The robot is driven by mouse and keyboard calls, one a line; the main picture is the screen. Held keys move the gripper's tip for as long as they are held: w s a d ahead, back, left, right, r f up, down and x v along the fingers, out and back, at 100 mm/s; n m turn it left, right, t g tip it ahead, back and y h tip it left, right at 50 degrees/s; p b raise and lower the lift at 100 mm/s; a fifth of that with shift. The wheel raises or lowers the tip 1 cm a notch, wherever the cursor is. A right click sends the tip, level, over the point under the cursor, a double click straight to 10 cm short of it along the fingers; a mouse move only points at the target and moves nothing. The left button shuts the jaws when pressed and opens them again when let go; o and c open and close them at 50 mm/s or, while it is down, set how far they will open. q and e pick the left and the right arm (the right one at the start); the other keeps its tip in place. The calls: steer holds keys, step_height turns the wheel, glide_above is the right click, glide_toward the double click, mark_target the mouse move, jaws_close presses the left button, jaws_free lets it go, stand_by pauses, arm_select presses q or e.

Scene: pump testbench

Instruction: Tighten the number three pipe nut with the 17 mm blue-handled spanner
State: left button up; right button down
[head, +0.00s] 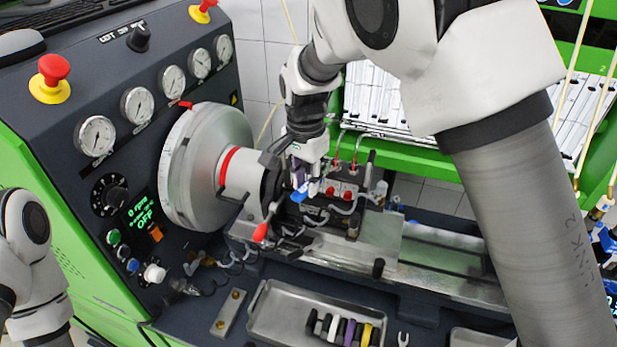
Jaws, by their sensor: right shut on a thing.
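My right gripper (299,176) reaches down over the pump area from above and is shut on the blue-handled spanner (300,194), of which only small blue parts show. The spanner's jaw is hidden among fittings, so I cannot tell whether it sits on a nut. The pump (345,192), with red fittings on top, is just right of the gripper. Thin metal pipes (357,150) rise from it. The number three nut cannot be made out. My left arm shows at the left edge; its gripper is out of view.
A large silver flywheel (190,165) stands left of the gripper, beside the gauge panel (95,135). A red-tipped lever (260,233) sticks out below. A metal tray (275,318) at the front holds several coloured-handled pieces. A spanner end (403,338) lies right of it.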

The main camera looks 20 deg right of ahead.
steer(key=s+a, duration=0.1)
steer(key=a, duration=0.1)
steer(key=s+a, duration=0.1)
steer(key=a, duration=0.1)
steer(key=shift+s+r, duration=0.1)
steer(key=shift+s, duration=0.25)
stand_by(0.4)
steer(key=shift+r, duration=0.1)
